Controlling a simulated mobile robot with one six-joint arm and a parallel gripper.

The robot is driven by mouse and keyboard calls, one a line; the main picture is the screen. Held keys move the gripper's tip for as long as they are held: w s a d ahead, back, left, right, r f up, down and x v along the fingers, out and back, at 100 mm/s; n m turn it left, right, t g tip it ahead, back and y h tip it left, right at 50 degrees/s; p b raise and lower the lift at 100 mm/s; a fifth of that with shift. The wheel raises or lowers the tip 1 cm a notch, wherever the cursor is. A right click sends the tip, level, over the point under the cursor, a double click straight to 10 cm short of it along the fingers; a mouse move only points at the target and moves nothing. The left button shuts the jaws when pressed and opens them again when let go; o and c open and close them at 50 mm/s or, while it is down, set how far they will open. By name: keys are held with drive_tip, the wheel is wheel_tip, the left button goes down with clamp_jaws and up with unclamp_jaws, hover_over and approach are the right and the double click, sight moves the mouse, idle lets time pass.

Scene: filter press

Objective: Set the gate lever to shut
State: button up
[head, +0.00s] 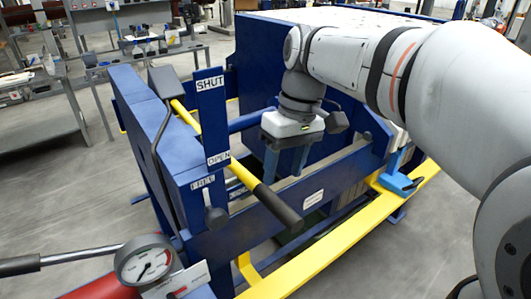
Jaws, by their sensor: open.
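The gate lever (243,175) is a yellow bar with a black grip (278,208) at its lower right end. It slopes down to the right past an upright blue plate (211,115), which hides part of the bar. The plate reads SHUT (210,83) at its top and OPEN (218,158) near its bottom. The lever's grip end is low, close to the OPEN label. My gripper (285,163) points down, right of the plate and above and behind the lever's grip in the picture. Its two blue fingers are apart, with nothing seen between them, and do not appear to touch the lever.
A pressure gauge (146,262) and a red cylinder (100,290) stand at the lower left. The blue press frame (180,165) surrounds the lever, with a yellow rail (345,243) along the near side. Workbenches (160,50) stand at the back left. Grey floor is open at left.

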sight(277, 198)
drive_tip(key=f, duration=0.2)
drive_tip(key=s+a+f, duration=0.1)
drive_tip(key=f, duration=0.4)
drive_tip(key=shift+s+a, duration=0.15)
clamp_jaws()
idle(0.3)
